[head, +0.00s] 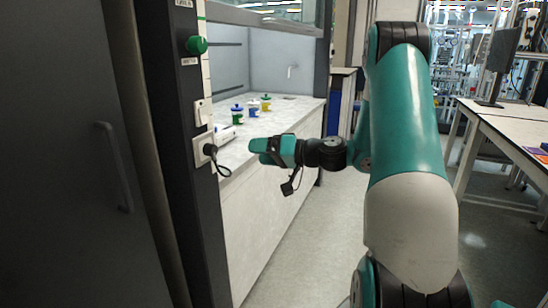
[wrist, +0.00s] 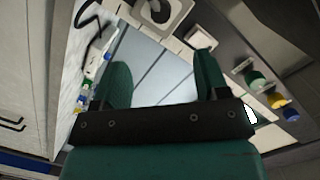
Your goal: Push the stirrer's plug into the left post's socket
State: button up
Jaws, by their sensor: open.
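The black plug (head: 210,149) sits at the white socket (head: 200,153) on the dark left post (head: 178,130), its black cable drooping to the right. I cannot tell whether it is fully seated. In the wrist view the plug (wrist: 158,9) is at the socket (wrist: 178,12) at the top edge, partly cut off, with the cable (wrist: 95,32) curving left. My gripper (head: 258,151) is apart from the plug, to its right in the head view. In the wrist view my gripper (wrist: 160,62) has its two fingers spread with nothing between them. A white device (head: 226,133), perhaps the stirrer, lies on the bench.
A white switch (head: 202,112) and a green knob (head: 197,45) stick out of the post above the socket. Several blue, green and yellow vessels (head: 252,109) stand on the fume hood bench (head: 285,112). The floor (head: 310,240) in front of the bench is clear.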

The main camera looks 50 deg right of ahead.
jog(key=shift+v, duration=1.75)
jog(key=s+a+r+n+g+y+p, duration=0.1)
jog(key=a+r+n+g+p, duration=0.2)
jog(key=a, duration=0.8)
jog(key=s+a+r+n+g+y+p, duration=0.1)
jog(key=a+n+g+y, duration=0.15)
jog(key=a+g, duration=0.6)
jog(key=s+a+r+n+g+h+p, duration=0.1)
jog(key=s+a+r+n+h+p, duration=0.1)
jog(key=s+a, duration=0.5)
jog(key=s+a+r+n+g+h+p, duration=0.2)
jog(key=s+a, duration=0.5)
jog(key=s, duration=0.5)
jog(key=r+n+h, duration=0.1)
jog(key=h, duration=0.1)
jog(key=shift+s+h+p, duration=0.2)
jog(key=shift+h+p, duration=0.15)
jog(key=shift+p, duration=0.05)
jog(key=shift+a+n+g, duration=0.1)
jog(key=shift+n+g, duration=0.15)
